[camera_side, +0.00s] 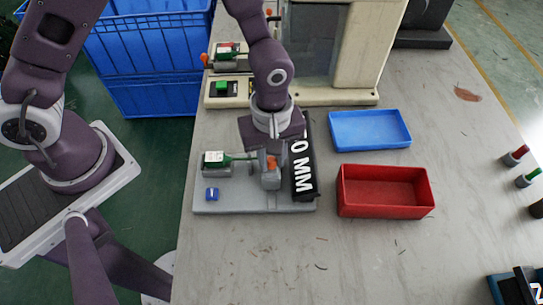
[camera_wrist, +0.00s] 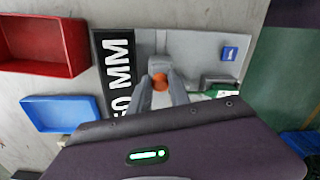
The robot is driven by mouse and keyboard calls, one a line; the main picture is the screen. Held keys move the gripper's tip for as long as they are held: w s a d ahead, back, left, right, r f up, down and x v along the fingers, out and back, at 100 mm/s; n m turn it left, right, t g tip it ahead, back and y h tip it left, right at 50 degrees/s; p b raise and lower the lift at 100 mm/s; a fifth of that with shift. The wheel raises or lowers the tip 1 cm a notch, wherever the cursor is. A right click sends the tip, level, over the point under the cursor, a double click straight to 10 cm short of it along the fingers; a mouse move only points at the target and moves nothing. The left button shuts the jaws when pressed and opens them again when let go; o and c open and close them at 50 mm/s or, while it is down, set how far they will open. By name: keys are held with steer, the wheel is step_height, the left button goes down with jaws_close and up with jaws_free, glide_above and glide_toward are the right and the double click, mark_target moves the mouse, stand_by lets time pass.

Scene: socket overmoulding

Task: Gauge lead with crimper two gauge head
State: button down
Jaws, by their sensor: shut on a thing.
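My gripper (camera_wrist: 165,88) points down over a grey gauge plate (camera_side: 245,207) and is shut on a small orange part (camera_wrist: 160,82). The orange part also shows in the side view (camera_side: 271,161), beside a grey block. A green block with a white label (camera_side: 214,158) sits on a grey mount at the plate's left. A thin green lead (camera_side: 242,157) runs from it toward the orange part; its far end is hidden by my gripper. A black bar marked "0 MM" (camera_side: 303,175) stands along the plate's right side. In the wrist view it reads "50 MM" (camera_wrist: 119,65).
A blue block (camera_side: 211,194) is on the plate's front left. A red tray (camera_side: 385,191) and blue tray (camera_side: 370,130), both empty, lie to the right. A beige machine (camera_side: 340,55) stands behind. The front bench is clear.

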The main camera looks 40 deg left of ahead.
stand_by(0.4)
steer(key=shift+s+d, duration=1.65)
steer(key=shift+d, duration=0.05)
steer(key=c, duration=1.2)
jaws_free()
